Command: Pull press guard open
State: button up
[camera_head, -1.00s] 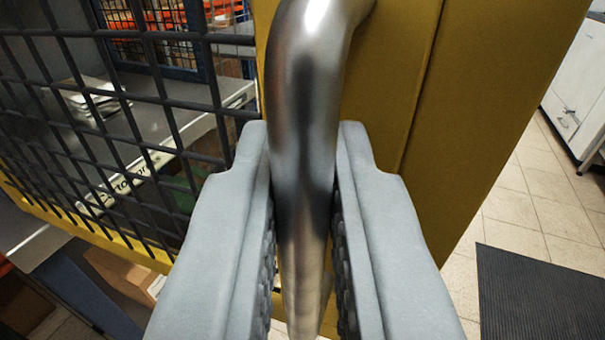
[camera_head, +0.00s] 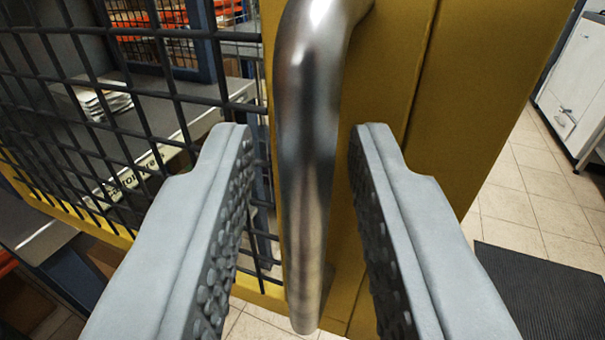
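The press guard is a yellow frame (camera_head: 405,75) with a black wire mesh panel (camera_head: 110,110) on its left. A polished metal bar handle (camera_head: 308,150) is fixed to the yellow frame and runs nearly upright down the middle of the view. My gripper (camera_head: 302,150) is open, with one grey studded finger on each side of the handle. Clear gaps show between the handle and both fingers. The handle's lower end shows between the fingers.
Behind the mesh is a grey work surface (camera_head: 70,150) with a stack of papers (camera_head: 105,100). Tiled floor (camera_head: 530,190), a dark ribbed mat (camera_head: 540,290) and white cabinets (camera_head: 575,80) lie to the right.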

jog(key=s, duration=1.7)
jog(key=shift+s+d, duration=0.2)
jog(key=shift+d, duration=0.25)
jog(key=s+a+r+h, duration=0.1)
jog(key=s+a+r, duration=1.1)
jog(key=s+r, duration=0.1)
jog(key=shift+s+m+g, duration=0.3)
jog(key=shift+s, duration=0.4)
